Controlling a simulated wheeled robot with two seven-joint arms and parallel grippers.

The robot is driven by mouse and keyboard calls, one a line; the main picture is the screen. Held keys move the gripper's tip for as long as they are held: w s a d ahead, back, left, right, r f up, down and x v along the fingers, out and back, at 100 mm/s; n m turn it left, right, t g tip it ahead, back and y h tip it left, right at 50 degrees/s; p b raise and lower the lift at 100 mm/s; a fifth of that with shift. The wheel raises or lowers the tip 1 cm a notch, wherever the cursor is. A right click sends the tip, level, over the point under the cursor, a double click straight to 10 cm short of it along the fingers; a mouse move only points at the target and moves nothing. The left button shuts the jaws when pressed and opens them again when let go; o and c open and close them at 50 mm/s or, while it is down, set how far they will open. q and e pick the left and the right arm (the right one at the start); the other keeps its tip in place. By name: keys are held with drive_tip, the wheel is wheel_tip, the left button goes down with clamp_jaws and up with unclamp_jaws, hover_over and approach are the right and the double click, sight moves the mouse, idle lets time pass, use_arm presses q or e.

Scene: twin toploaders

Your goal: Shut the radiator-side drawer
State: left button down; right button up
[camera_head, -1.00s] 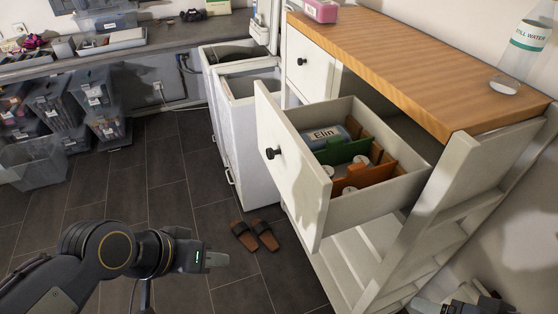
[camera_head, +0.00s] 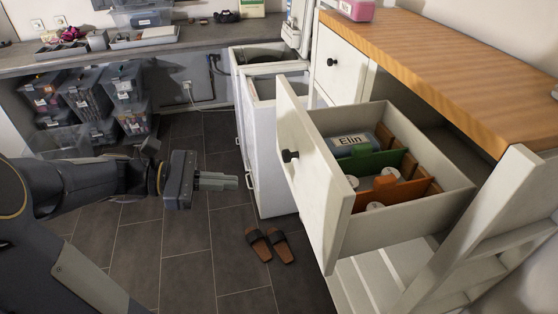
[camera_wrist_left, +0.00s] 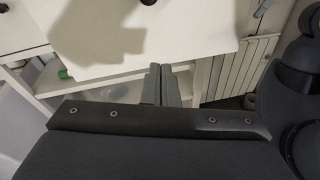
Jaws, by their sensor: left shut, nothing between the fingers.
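The radiator-side drawer (camera_head: 315,172) stands pulled out of the wooden-topped cabinet. My right gripper is out of view.
The neighbouring drawer (camera_head: 340,66) is shut. White toploaders (camera_head: 262,150) stand behind. Brown sandals (camera_head: 268,245) lie on the floor below. Clear storage boxes (camera_head: 100,100) are stacked at the left. The floor between boxes and drawer is open.

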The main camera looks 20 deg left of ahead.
sight(379, 143)
use_arm(q)
drive_tip(key=w+a+n+t, duration=0.3)
drive_tip(key=a+n, duration=0.1)
drive_tip(key=a, duration=0.1)
drive_tip(key=w+d+h+p, duration=0.1)
drive_tip(key=w+d+p, duration=0.1)
drive_tip(key=w+d, duration=0.6)
drive_tip(key=d, duration=0.3)
drive_tip(key=shift+d+f, duration=0.2)
drive_tip(key=shift+d, duration=0.1)
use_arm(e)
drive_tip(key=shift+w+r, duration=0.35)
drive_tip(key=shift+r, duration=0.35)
use_arm(q)
drive_tip(key=shift+w, duration=0.1)
drive_tip(key=b+x, duration=0.5)
drive_tip(key=x, duration=2)
drive_tip(key=shift+d+f, duration=0.1)
drive_tip(key=shift+f, duration=0.05)
drive_tip(key=shift+w+d, duration=0.15)
drive_tip(key=shift+d, duration=0.05)
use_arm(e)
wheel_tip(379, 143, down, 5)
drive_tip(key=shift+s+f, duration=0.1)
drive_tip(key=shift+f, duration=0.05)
use_arm(q)
drive_tip(key=shift+d, duration=0.1)
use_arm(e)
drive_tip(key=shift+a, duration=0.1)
